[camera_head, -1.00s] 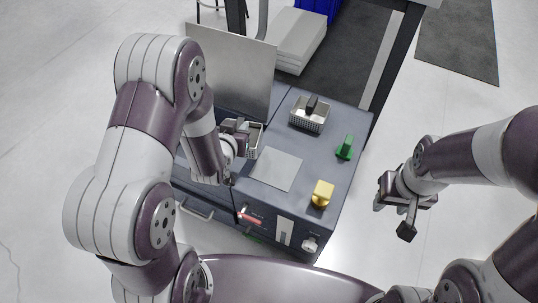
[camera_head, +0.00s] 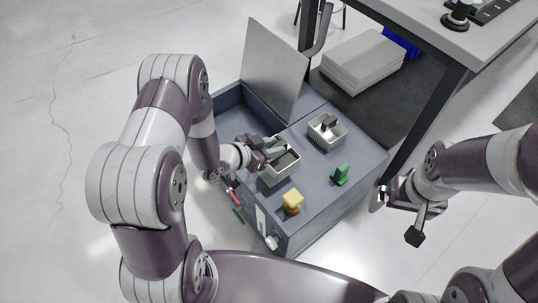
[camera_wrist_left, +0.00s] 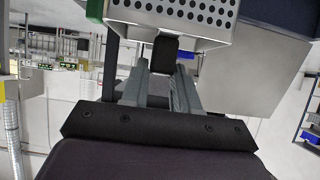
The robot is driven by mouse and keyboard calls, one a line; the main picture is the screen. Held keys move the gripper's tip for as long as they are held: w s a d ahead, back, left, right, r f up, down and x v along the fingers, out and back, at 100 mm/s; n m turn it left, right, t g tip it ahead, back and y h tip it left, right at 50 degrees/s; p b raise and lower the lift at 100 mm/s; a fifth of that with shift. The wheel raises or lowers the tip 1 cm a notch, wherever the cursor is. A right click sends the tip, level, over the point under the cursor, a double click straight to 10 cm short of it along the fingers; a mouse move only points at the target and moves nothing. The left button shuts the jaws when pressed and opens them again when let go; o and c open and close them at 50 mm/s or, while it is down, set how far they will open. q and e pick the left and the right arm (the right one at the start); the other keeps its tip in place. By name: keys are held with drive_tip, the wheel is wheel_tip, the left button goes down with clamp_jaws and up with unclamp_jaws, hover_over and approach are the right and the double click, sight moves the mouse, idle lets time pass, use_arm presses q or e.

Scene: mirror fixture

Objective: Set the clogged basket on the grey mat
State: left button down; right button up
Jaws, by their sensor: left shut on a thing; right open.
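A perforated metal basket (camera_head: 284,171) with dark stuff inside is in my left gripper (camera_head: 272,150), which is shut on its dark handle. In the left wrist view the basket's perforated wall (camera_wrist_left: 185,14) shows just beyond the gripper (camera_wrist_left: 163,72). The basket is over the top of the blue-grey cabinet (camera_head: 318,207); I cannot tell whether it touches down. I cannot make out the grey mat, which appears hidden beneath the basket. A second metal basket (camera_head: 338,138) with a dark handle stands behind it. My right gripper (camera_head: 397,197) is open and empty, right of the cabinet.
An upright metal lid (camera_head: 274,70) rises behind an open basin (camera_head: 232,117). A dark table leg (camera_head: 421,113) stands near the cabinet's right.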

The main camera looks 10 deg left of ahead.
use_arm(q)
drive_tip(key=shift+w+a+f+b, duration=0.15)
drive_tip(key=shift+w+a+f, duration=0.3)
drive_tip(key=shift+w, duration=0.15)
drive_tip(key=shift+w+a+f+b, duration=0.15)
drive_tip(key=shift+w+a+f, duration=0.3)
drive_tip(key=shift+w, duration=0.15)
drive_tip(key=shift+w+f, duration=0.1)
drive_tip(key=shift+f, duration=0.25)
wheel_tip(320, 180, down, 4)
drive_tip(key=shift+r+b, duration=0.2)
drive_tip(key=shift+b, duration=0.9)
drive_tip(key=shift+r, duration=0.2)
drive_tip(key=shift+f, duration=0.15)
drive_tip(key=c, duration=0.8)
unclamp_jaws()
drive_tip(key=shift+c, duration=0.2)
